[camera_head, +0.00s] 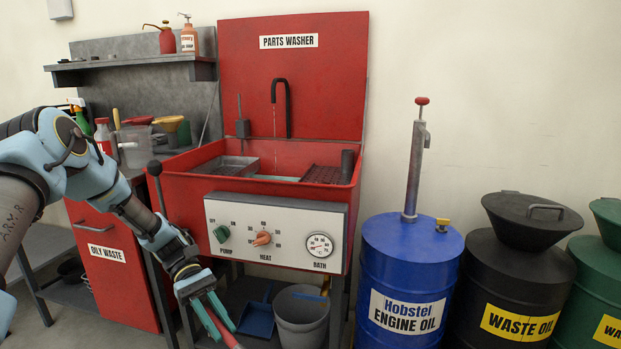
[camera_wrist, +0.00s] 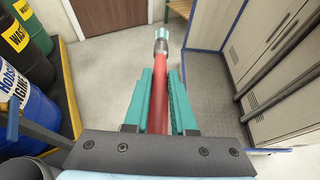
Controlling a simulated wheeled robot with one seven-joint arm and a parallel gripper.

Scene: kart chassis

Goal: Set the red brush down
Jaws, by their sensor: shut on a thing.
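My gripper (camera_head: 213,318) is low in front of the red parts washer (camera_head: 187,172) in the head view. It is shut on the red brush (camera_head: 230,340), which runs down out of the bottom of that view. In the wrist view the teal fingers of my gripper (camera_wrist: 160,100) clasp the brush's red handle (camera_wrist: 161,72). The handle points away from me and ends in a grey collar and pale teal tip (camera_wrist: 161,35). The brush is held in the air with floor behind it.
The washer basin holds a grey tray (camera_head: 228,166) and a dark grate (camera_head: 322,174). A grey bucket (camera_head: 301,318) and a blue dustpan (camera_head: 257,318) sit below. A blue oil drum (camera_head: 395,255) and a black waste drum (camera_head: 490,270) stand right. Lockers (camera_wrist: 270,80) flank the floor in the wrist view.

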